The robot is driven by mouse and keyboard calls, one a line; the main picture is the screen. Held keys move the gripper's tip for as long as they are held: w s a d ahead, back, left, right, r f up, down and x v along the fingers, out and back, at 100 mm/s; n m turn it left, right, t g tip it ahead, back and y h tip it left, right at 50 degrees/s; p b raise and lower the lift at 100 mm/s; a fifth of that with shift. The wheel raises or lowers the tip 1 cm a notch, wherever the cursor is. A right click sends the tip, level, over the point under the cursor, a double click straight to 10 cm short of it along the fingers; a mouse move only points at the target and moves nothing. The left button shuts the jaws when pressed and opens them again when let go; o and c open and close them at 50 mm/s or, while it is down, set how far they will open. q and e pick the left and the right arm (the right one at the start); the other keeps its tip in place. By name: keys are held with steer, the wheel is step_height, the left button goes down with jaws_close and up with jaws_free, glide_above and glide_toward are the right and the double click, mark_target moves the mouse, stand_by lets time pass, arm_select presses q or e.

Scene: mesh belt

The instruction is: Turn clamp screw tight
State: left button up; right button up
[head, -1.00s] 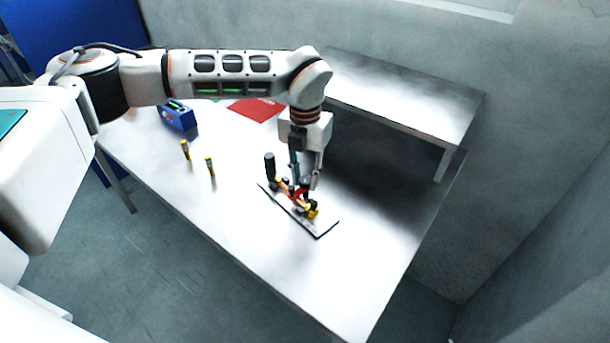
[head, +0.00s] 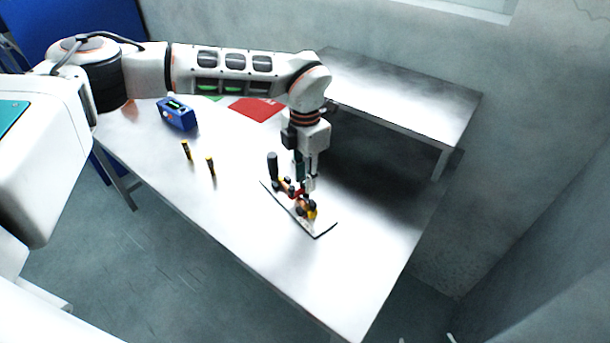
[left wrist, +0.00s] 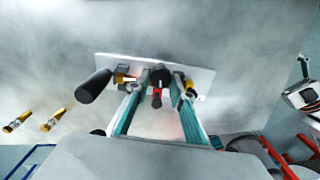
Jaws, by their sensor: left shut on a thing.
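The toggle clamp (head: 299,197), with red, orange and yellow parts and a black upright handle (head: 272,166), is fixed on a thin plate (head: 322,231) on the white table. In the left wrist view, the black handle (left wrist: 94,86) leans left and the pale plate (left wrist: 205,77) lies under the clamp. My left gripper (head: 305,188) points down at the clamp's middle. The left wrist view shows its teal fingers (left wrist: 161,90) shut on the dark knob of the clamp screw (left wrist: 160,75). The fingers and housing partly hide the clamp.
Two yellow-and-black tools (head: 187,150) (head: 211,166) stand to the left of the clamp. A blue device (head: 177,114) and a red sheet (head: 258,107) are farther back. A grey raised bench (head: 405,95) stands behind. The table's near right part is clear.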

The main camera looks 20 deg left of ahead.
stand_by(0.4)
arm_select(q)
steer(key=o, duration=1.1)
steer(key=shift+r, duration=0.15)
step_height(320, 180, up, 12)
